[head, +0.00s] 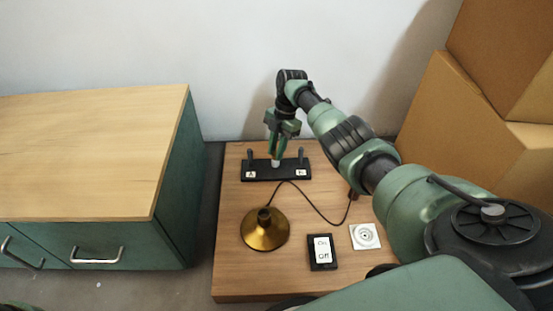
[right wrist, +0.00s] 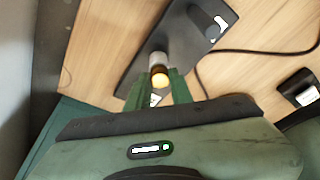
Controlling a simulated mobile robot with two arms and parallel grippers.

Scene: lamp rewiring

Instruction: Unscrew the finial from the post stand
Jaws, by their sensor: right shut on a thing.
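The post stand (head: 262,173) is a black bar near the back of the wooden table, with a dark upright post near each end and labels A and B. My right gripper (head: 275,158) points down over its middle, above a short pale grey post. In the right wrist view, the green fingers (right wrist: 158,84) are shut on the finial (right wrist: 160,76), a small yellow-orange knob at the end of the pale grey post (right wrist: 158,58). The finial appears in line with the post; I cannot tell whether the thread is still engaged. My left gripper is not in view.
A brass lamp base (head: 265,235) stands on the table (head: 235,275) with a dark cord (head: 318,208) running right. An On/Off switch (head: 322,252) and a white socket plate (head: 365,236) lie in front. A green cabinet (head: 175,215) stands left; cardboard boxes (head: 460,125) stand right.

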